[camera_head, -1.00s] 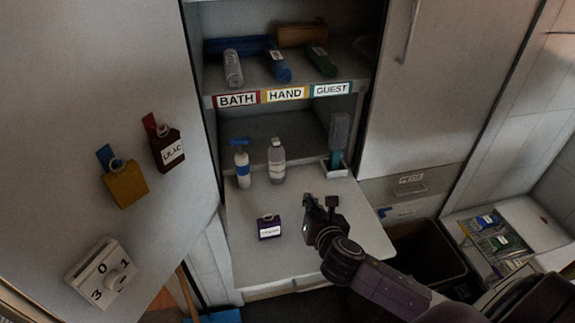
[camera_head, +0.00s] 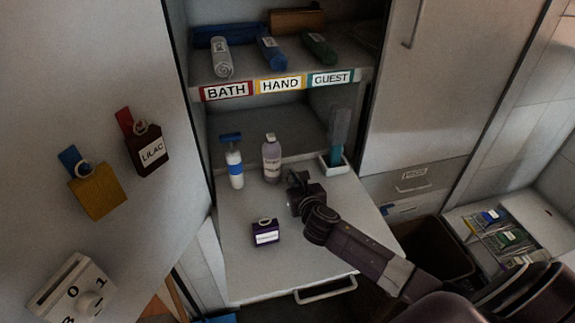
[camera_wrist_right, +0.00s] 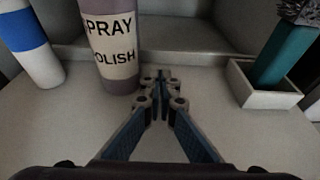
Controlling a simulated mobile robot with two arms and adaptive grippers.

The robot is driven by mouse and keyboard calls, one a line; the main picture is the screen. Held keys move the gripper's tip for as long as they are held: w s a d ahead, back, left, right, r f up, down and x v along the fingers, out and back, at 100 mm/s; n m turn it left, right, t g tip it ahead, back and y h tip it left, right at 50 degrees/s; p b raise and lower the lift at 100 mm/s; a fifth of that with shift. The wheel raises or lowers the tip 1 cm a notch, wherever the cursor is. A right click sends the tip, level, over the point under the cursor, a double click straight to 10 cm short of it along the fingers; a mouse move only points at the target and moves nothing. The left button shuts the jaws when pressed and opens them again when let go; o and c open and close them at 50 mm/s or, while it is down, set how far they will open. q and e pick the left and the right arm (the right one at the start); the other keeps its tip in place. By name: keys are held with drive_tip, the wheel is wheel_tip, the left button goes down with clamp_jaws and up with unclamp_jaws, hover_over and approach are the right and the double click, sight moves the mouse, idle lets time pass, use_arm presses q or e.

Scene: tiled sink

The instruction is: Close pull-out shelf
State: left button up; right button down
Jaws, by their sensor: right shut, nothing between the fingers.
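The pull-out shelf (camera_head: 310,250) is a pale grey board that stands out of the cabinet below the towel shelf. A handle (camera_head: 326,290) shows at its front edge. My right gripper (camera_head: 297,181) is above the rear half of the board, shut and empty, in front of the spray polish bottle (camera_head: 271,160). In the right wrist view its closed fingertips (camera_wrist_right: 160,78) point toward the back, just right of the spray polish bottle (camera_wrist_right: 112,50). My left gripper is not in view.
On the shelf stand a white-and-blue pump bottle (camera_head: 235,170), a small purple box (camera_head: 265,233) and a brush in a white holder (camera_head: 334,165). An open cabinet door (camera_head: 90,130) hangs at left. A dark bin (camera_head: 440,255) stands at right.

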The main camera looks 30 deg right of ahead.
sight(285, 161)
drive_tip(key=x, duration=0.3)
drive_tip(key=shift+w+d+r, duration=0.15)
drive_tip(key=shift+w+r, duration=0.1)
drive_tip(key=shift+w, duration=0.55)
drive_tip(key=shift+w+d, duration=0.15)
drive_tip(key=shift+w, duration=0.25)
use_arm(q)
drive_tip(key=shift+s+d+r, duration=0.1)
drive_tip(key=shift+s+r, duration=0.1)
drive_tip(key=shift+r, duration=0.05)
